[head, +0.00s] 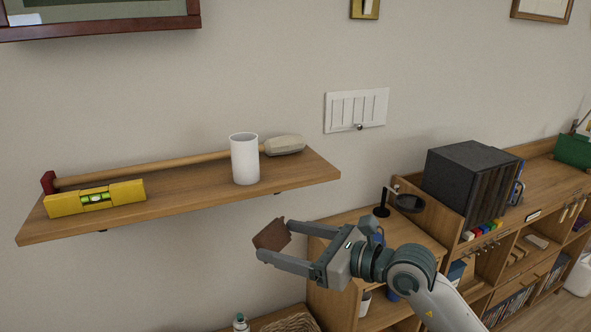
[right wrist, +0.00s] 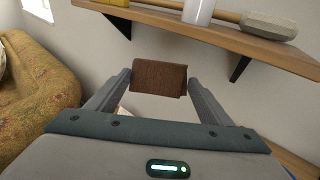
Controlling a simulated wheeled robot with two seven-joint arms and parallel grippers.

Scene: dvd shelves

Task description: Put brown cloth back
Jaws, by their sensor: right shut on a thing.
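The brown cloth (head: 271,235) is a small folded brown piece at the tips of my right gripper (head: 275,240). The right gripper is shut on it and holds it in the air, below and in front of the wall shelf (head: 185,207). In the right wrist view the cloth (right wrist: 158,78) sits between the two fingers, with the shelf (right wrist: 225,38) above and behind it. My left gripper is not in view.
On the shelf are a yellow level (head: 95,198), a white cup (head: 244,160) and a long-handled mallet (head: 285,145). A wooden cabinet (head: 335,290) and a black box (head: 468,178) stand at right. A patterned sofa (right wrist: 35,95) is at left in the wrist view.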

